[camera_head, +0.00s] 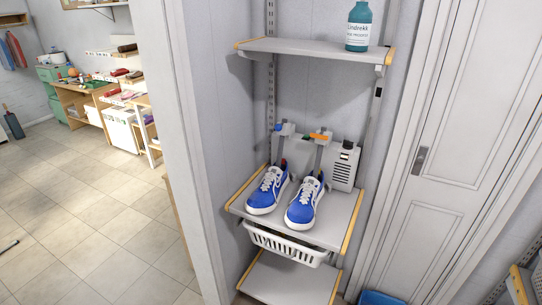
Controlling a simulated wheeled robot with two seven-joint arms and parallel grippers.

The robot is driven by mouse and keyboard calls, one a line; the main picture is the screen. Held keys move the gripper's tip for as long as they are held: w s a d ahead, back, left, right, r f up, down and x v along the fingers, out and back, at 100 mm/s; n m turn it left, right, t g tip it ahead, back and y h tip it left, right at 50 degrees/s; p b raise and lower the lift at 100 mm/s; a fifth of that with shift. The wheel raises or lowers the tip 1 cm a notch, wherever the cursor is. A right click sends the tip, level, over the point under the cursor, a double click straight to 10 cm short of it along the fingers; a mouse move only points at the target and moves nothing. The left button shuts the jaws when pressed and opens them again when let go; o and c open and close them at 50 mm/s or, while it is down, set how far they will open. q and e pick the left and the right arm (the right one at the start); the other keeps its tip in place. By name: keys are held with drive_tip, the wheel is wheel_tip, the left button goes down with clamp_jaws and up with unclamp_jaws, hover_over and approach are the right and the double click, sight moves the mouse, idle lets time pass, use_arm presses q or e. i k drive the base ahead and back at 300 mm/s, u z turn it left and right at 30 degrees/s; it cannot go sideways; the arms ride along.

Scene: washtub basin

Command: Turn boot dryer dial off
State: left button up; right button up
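The boot dryer (341,173) is a light grey unit with vent slots, standing at the back right of the middle shelf. A small dark part with a greenish patch (347,145) is at its top; it is too small to tell whether this is the dial or how it is set. Two upright grey posts stand beside the unit, with blue and orange pieces near their tops. A pair of blue and white shoes, the left one (267,191) and the right one (304,203), sits in front of the posts. Neither of my grippers is in view.
The middle shelf (337,226) has wood-coloured edges, with a white basket (286,245) below. An upper shelf (300,47) above the dryer holds a teal bottle (359,27). A white door (445,150) stands at right. Open tiled floor (75,205) lies at left beyond a wall edge.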

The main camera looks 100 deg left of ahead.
sight(347, 145)
drive_tip(key=u, duration=2.8)
drive_tip(key=k, duration=0.3)
drive_tip(key=u, duration=1.2)
drive_tip(key=i, duration=0.7)
drive_tip(key=z, duration=0.35)
